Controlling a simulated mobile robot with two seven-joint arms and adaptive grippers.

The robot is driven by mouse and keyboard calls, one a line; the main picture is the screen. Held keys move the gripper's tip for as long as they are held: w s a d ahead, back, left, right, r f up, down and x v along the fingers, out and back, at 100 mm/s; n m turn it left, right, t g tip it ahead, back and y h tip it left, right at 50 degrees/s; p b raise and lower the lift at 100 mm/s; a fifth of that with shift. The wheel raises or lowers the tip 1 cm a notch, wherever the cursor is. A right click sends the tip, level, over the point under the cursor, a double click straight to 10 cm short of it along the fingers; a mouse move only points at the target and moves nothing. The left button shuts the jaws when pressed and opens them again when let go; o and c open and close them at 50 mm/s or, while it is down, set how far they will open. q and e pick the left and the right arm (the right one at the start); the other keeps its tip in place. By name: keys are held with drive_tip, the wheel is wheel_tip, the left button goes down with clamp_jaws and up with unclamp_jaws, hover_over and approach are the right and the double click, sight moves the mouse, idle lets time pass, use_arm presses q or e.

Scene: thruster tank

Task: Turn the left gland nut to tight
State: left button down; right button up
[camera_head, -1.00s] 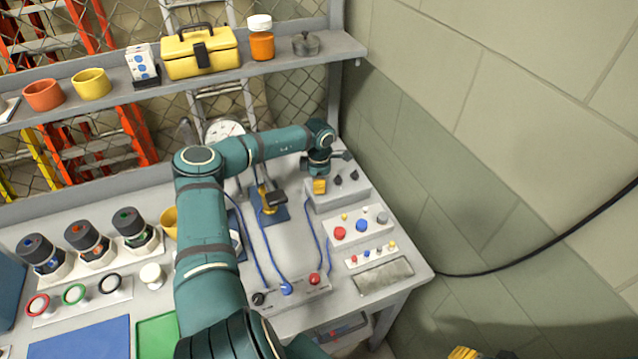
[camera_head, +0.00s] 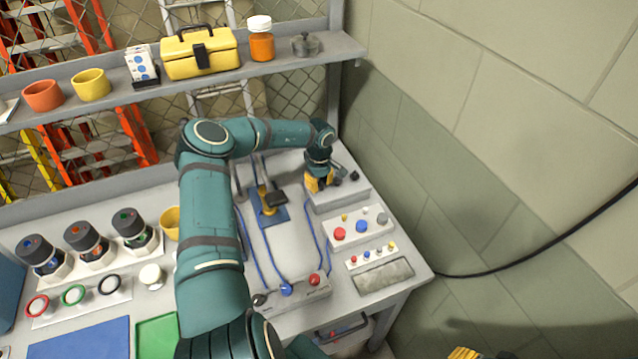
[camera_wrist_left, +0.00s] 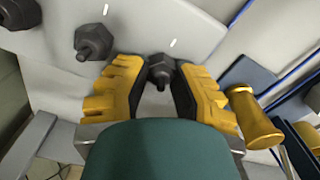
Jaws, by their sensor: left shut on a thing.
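The left gland nut (camera_wrist_left: 160,70) is a dark knob-like nut on a grey block (camera_head: 340,197) at the back right of the bench. My left gripper (camera_head: 318,184) is at the left end of that block, pointing down. In the wrist view its yellow fingers (camera_wrist_left: 158,88) stand on either side of the nut and are shut on it. The nut's far side and the finger contact are partly hidden. Two more dark nuts stand beside it, the middle one (camera_wrist_left: 92,42) and the outer one (camera_wrist_left: 20,12). Yellow fingers of my right gripper (camera_head: 463,353) show at the bottom edge.
A yellow fitting (camera_wrist_left: 252,120) on a blue plate (camera_head: 280,216) stands close beside the left gripper. A panel of coloured buttons (camera_head: 340,233) lies in front of the block. The wall (camera_head: 420,150) is close on the right. A shelf (camera_head: 340,47) runs above the bench.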

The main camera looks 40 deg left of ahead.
sight(319, 183)
use_arm(q)
drive_tip(key=shift+d+f+m, duration=0.1)
drive_tip(key=shift+f+m, duration=0.05)
drive_tip(key=shift+m, duration=1.25)
drive_tip(key=c, duration=0.7)
unclamp_jaws()
drive_tip(key=shift+c, duration=0.2)
drive_tip(key=shift+w+r, duration=0.1)
drive_tip(key=shift+r, duration=0.5)
drive_tip(key=shift+s+r, duration=0.2)
drive_tip(key=shift+r, duration=3.25)
drive_tip(key=shift+s+f, duration=0.1)
